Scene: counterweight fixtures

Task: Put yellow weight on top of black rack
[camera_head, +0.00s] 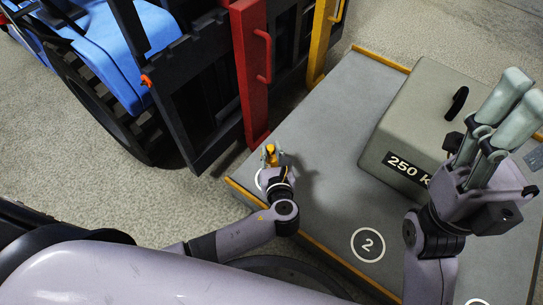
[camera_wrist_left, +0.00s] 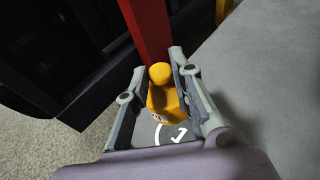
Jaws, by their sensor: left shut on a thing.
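The yellow weight (camera_wrist_left: 166,98) is a small, rounded block with a knob on top, seen in the left wrist view between my left gripper's fingers. It also shows small in the head view (camera_head: 271,151). My left gripper (camera_wrist_left: 158,92) is shut on it, above the spot marked 1 on the grey platform. My right gripper (camera_head: 506,112) is raised at the right of the head view with its fingers pointing up; its opening is unclear. A black slatted frame (camera_head: 199,90), which looks like the black rack, stands behind the red post at the upper left.
A red post (camera_head: 252,70) with a handle stands close behind the weight, and a yellow post (camera_head: 318,45) is farther right. A large grey 250 k-labelled block (camera_head: 425,110) sits on the grey platform (camera_head: 335,120). A blue machine (camera_head: 115,45) is at upper left.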

